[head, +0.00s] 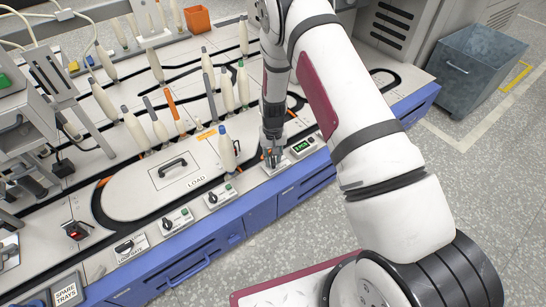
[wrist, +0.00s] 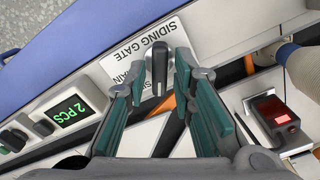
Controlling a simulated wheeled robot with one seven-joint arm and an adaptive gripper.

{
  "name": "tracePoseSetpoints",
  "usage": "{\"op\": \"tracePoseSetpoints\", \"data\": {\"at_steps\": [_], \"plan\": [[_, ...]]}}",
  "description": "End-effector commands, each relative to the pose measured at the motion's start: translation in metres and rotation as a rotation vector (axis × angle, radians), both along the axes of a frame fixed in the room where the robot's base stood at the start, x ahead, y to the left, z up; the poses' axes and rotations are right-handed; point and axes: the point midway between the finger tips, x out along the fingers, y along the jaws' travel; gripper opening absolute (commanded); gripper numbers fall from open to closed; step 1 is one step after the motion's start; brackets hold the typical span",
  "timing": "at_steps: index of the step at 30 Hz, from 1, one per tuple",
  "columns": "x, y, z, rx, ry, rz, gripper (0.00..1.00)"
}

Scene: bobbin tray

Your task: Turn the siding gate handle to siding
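The siding gate handle (wrist: 159,62) is a dark upright lever on a white plate (wrist: 122,58) lettered SIDING GATE, upside down in the wrist view. My gripper (wrist: 162,74) is open, with one teal finger on each side of the handle and a visible gap on both sides. In the head view my gripper (head: 272,156) is low over the plate (head: 273,169) at the bench's front edge, and it hides the handle there.
A counter display (wrist: 69,116) reading 2 PCS is beside the plate. A red-lit sensor box (wrist: 276,114) and a pale bobbin (wrist: 300,66) stand on the other side. Several bobbins and a LOAD cover (head: 180,178) lie left of my arm. A grey bin (head: 470,75) stands on the floor.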

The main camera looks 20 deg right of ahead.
Motion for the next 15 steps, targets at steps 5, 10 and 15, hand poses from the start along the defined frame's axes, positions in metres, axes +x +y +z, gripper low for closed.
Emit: {"op": "tracePoseSetpoints", "data": {"at_steps": [5, 10, 15], "plan": [[0.000, 0.000, 0.000, 0.000, 0.000, -0.001, 0.33], [0.000, 0.000, 0.002, 0.000, 0.000, -0.002, 0.33], [0.001, 0.000, 0.020, -0.001, -0.004, -0.001, 0.33]]}}
